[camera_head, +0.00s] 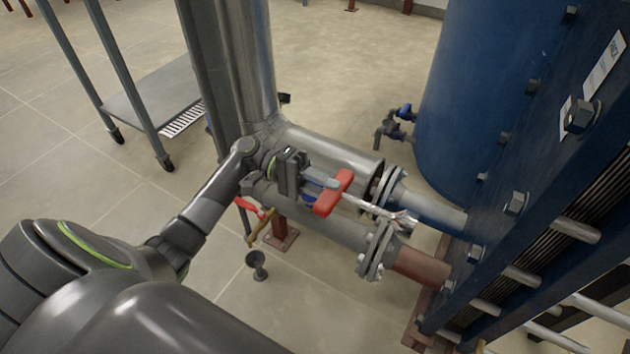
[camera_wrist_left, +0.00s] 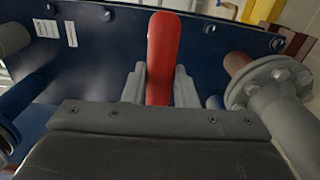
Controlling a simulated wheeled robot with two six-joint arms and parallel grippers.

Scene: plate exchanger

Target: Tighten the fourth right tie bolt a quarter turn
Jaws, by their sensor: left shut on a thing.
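My left gripper (camera_head: 318,187) is shut on the red handle (camera_head: 333,194) of a tool with a slim silver shaft (camera_head: 375,208). The shaft points right, toward the blue plate exchanger, in front of the pipe flanges. In the left wrist view the red handle (camera_wrist_left: 163,55) stands between the two grey fingers, with the blue frame plate (camera_wrist_left: 110,50) beyond. Hex-headed tie bolts line the exchanger's frame plate, such as an upper one (camera_head: 581,117) and a lower one (camera_head: 515,203). I cannot tell which is the fourth right one. The tool is apart from them. My right gripper is out of view.
A large silver pipe (camera_head: 325,150) and flanged pipes (camera_head: 376,250) run beside my left gripper to the exchanger. A blue tank (camera_head: 465,90) stands behind. A grey cart (camera_head: 150,100) is at the upper left. A small dark funnel (camera_head: 256,262) stands on the floor.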

